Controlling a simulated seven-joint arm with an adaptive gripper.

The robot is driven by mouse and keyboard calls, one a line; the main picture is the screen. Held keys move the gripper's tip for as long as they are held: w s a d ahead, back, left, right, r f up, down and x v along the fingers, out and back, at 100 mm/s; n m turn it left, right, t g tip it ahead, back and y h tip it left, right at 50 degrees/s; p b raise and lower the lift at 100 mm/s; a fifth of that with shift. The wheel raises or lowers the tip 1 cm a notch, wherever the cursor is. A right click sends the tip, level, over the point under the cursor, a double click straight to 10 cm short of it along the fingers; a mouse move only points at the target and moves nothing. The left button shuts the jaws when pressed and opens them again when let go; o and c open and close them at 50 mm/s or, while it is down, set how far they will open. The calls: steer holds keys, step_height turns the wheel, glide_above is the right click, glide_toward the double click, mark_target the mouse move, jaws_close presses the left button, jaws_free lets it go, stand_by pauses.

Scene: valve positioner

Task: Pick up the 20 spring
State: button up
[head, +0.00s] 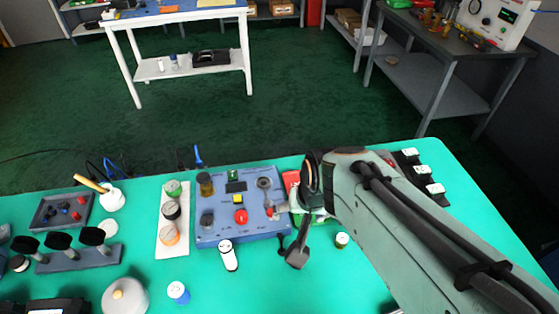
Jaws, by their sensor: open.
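No label reading 20 is legible, so I cannot tell which item is the 20 spring. My gripper (290,250) is open, low over the table at the panel's right front corner. I see nothing held in it. My forearm covers part of the table on the right.
The blue panel (222,235) carries knobs and a red button (240,216). A white cylinder (228,256) stands at its front edge. Black-handled tools (60,241) and a dark tray (45,209) are at left.

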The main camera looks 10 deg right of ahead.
steer(key=f+g, duration=0.1)
steer(key=f, duration=0.4)
steer(key=w+d+f+g, duration=0.1)
steer(key=f, duration=0.4)
steer(key=w+f+g, duration=0.1)
steer(key=f, duration=0.4)
steer(key=shift+w+d+m+g, duration=0.15)
steer(key=shift+d+m+g, duration=0.05)
steer(key=shift+m+g, duration=0.2)
step_height(320, 180, down, 6)
steer(key=shift+f, duration=0.2)
jaws_close()
